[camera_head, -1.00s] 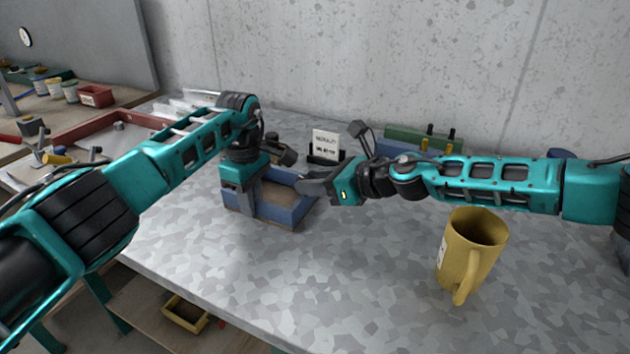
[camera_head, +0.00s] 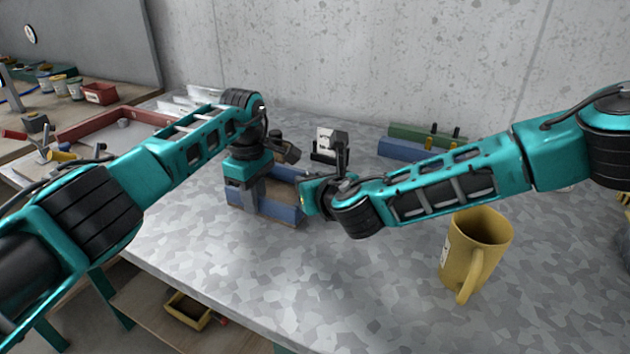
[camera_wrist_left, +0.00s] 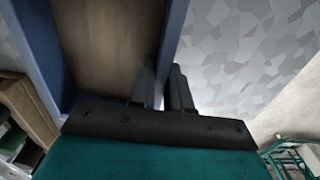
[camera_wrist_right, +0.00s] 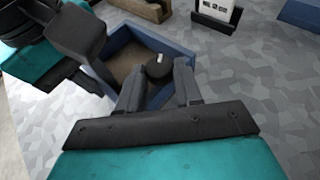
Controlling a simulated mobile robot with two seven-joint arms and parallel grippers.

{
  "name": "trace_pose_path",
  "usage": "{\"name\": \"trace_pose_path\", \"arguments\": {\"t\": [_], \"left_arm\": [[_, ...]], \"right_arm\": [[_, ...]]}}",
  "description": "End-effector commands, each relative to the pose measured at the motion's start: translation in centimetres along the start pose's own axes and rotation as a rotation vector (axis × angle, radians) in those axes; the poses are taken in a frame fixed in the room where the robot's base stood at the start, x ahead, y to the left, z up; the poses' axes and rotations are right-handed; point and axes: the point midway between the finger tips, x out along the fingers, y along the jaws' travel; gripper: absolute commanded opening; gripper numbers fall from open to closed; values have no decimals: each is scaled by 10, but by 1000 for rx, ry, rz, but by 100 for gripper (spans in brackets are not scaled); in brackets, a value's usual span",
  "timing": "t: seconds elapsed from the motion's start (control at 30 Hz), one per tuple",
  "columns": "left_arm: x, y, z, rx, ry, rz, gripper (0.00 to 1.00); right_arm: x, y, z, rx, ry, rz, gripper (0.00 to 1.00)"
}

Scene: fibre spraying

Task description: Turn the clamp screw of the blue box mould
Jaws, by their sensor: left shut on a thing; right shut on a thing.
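The blue box mould (camera_head: 280,210) stands on the grey table, open at the top, with a brown inside. My left gripper (camera_head: 255,195) points down at its near left part. In the left wrist view its fingers (camera_wrist_left: 166,80) are shut on the mould's blue wall (camera_wrist_left: 172,35). My right gripper (camera_wrist_right: 160,82) is at the mould's right side. In the right wrist view its fingers are shut on the clamp screw's round black knob (camera_wrist_right: 158,68), which has a white mark on top. In the head view the right fingertips and the knob are hidden behind my wrist.
A yellow mug (camera_head: 472,250) stands at the right, near my right forearm. A white label card (camera_head: 325,142) in a black holder stands behind the mould. Green and blue blocks (camera_head: 405,145) lie at the back. The table's front middle is clear.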

Motion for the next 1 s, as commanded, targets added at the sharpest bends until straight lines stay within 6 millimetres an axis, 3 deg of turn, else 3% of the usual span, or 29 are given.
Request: {"name": "trace_pose_path", "arguments": {"t": [0.5,1.0], "left_arm": [[0,0,3,8,-3,0,0],[0,0,3,8,-3,-2,0]], "right_arm": [[2,12,3,164,-5,-392,4],[4,13,5,221,-7,-532,4]]}}
